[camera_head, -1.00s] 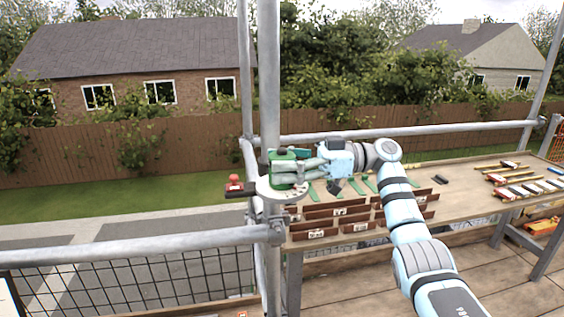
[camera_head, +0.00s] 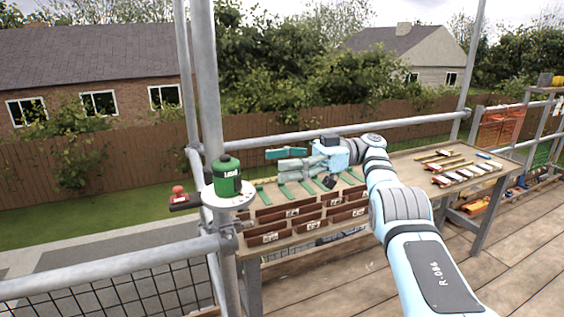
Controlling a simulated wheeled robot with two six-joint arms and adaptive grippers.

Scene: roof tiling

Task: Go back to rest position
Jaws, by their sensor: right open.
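My right gripper (camera_head: 292,161) is open and empty above the workbench (camera_head: 400,165), pointing left. A dark green canister (camera_head: 226,176) stands upright on a round white plate (camera_head: 229,198) fixed to the scaffold pole. The gripper is to the right of the canister and apart from it. My right arm comes in from the lower right. My left gripper is out of view.
A red-knobbed device (camera_head: 180,198) sits left of the plate. Drawers (camera_head: 270,234) line the bench front, and green-handled tools (camera_head: 284,191) lie behind them. Several tools (camera_head: 455,170) lie at the bench's right. Scaffold poles (camera_head: 205,100) stand close to the canister.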

